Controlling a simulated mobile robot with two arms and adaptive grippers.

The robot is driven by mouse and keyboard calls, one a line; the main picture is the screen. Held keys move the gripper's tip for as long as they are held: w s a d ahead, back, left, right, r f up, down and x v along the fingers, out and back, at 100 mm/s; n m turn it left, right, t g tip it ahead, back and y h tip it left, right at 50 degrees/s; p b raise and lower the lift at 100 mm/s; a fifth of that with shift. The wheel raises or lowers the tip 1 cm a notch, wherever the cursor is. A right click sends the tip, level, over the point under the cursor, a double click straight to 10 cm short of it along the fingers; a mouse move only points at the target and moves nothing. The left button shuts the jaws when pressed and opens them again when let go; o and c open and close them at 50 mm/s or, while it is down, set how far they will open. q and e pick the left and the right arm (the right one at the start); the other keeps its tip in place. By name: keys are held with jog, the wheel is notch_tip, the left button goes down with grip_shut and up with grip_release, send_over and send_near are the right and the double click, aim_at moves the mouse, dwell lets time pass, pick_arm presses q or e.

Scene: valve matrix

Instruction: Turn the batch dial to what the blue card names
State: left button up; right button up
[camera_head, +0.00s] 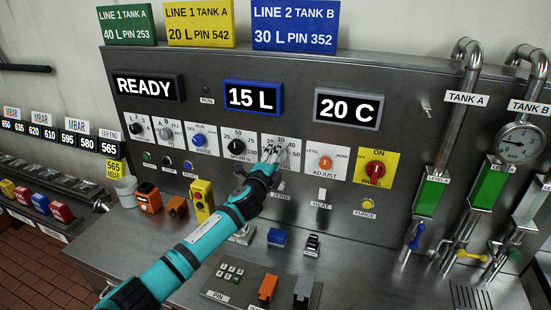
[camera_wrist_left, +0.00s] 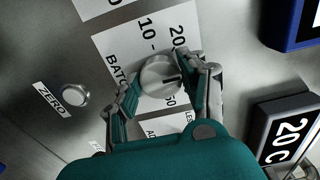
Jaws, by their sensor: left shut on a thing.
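The blue card (camera_head: 294,26) stands on top of the panel and reads LINE 2 TANK B, 30 L, PIN 352. My left gripper (camera_wrist_left: 162,84) is shut on the knob, one finger on each side. The blue-framed display (camera_head: 253,97) reads 15 L. My right gripper is in neither view.
The adjust knob (camera_head: 325,163) and the red panel switch (camera_head: 375,171) sit right of the dial; the speed dial (camera_head: 237,146) sits left. A zero button (camera_wrist_left: 75,94) is close by. A keypad (camera_head: 230,273) and levers are on the bench below.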

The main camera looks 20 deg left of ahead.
pick_arm(q)
jog(key=o, duration=1.2)
jog(key=shift+d, duration=0.1)
jog(key=s, duration=1.2)
jog(key=shift+a, duration=0.25)
